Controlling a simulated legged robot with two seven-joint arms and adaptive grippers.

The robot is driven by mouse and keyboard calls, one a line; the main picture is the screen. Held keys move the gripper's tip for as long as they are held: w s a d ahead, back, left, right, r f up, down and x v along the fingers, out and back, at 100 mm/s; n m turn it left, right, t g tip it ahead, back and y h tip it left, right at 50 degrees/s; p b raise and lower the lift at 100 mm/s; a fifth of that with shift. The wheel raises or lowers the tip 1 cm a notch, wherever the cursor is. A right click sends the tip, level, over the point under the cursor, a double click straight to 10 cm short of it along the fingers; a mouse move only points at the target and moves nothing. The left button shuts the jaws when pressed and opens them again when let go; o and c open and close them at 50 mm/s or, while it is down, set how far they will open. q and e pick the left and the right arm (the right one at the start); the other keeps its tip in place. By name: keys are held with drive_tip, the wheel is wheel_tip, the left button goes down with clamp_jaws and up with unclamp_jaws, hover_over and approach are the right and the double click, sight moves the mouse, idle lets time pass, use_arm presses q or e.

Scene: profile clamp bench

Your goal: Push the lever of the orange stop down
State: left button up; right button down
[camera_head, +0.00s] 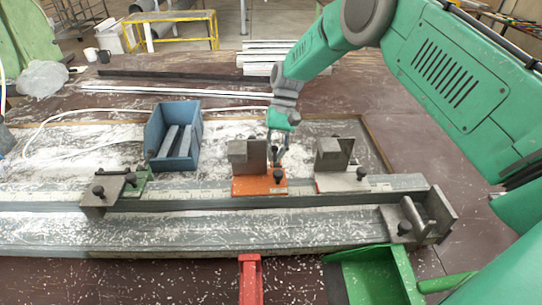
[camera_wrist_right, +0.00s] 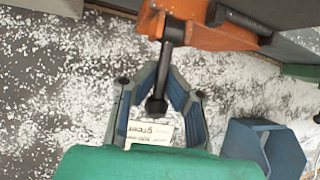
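The orange stop (camera_head: 245,186) sits on the rear profile rail, with a grey metal block and upright plate on it and a black knob at its front right. It also shows at the top of the right wrist view (camera_wrist_right: 215,37). Its black lever (camera_wrist_right: 173,38) extends from the stop towards my right gripper (camera_wrist_right: 161,68) and ends in a dark knob. The fingertips lie close on both sides of the rod in that view; contact and any gap behind it are hidden. In the head view my right gripper (camera_head: 279,154) is just behind the stop. My left gripper is not in view.
A grey stop (camera_head: 340,180) stands close right of the orange one, and a green-based clamp (camera_head: 118,186) at left. A blue bin (camera_head: 160,133) with metal pieces is behind the rail. An end stop (camera_head: 425,217), green tray (camera_head: 370,278) and red part (camera_head: 250,280) are nearer.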

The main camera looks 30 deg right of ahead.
drive_tip(key=shift+w+d+r, duration=0.15)
drive_tip(key=shift+d+r, duration=0.05)
drive_tip(key=shift+d, duration=0.3)
drive_tip(key=c, duration=1.6)
unclamp_jaws()
drive_tip(key=shift+s+d+f, duration=0.2)
drive_tip(key=shift+s+d, duration=0.05)
drive_tip(key=shift+d, duration=0.1)
drive_tip(key=shift+w+a+r, duration=0.15)
drive_tip(key=shift+a, duration=0.4)
drive_tip(key=shift+v, duration=5.85)
drive_tip(key=shift+d, duration=0.1)
